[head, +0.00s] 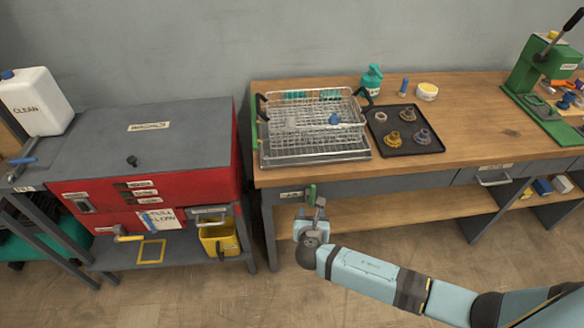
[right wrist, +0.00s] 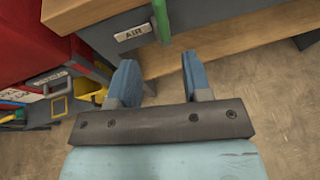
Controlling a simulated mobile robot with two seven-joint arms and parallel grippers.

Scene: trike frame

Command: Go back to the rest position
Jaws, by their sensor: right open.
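My right gripper (head: 311,220) is in front of the wooden workbench, low by its left front corner, below the tabletop. Its arm reaches in from the lower right. In the right wrist view the gripper (right wrist: 157,72) has its two blue fingers apart with nothing between them. The bench edge and a plate marked AIR (right wrist: 132,33) lie beyond the fingers. A green handle (right wrist: 161,20) is beside that plate; it looks apart from the fingers. My left gripper is not in view.
A wire basket (head: 318,112) on a metal rack and a black tray (head: 405,147) with several parts are on the workbench (head: 470,115). A red cabinet (head: 205,183) with a yellow bin (head: 219,238) below stands left. A green press (head: 540,75) is far right. Floor (head: 230,300) in front is clear.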

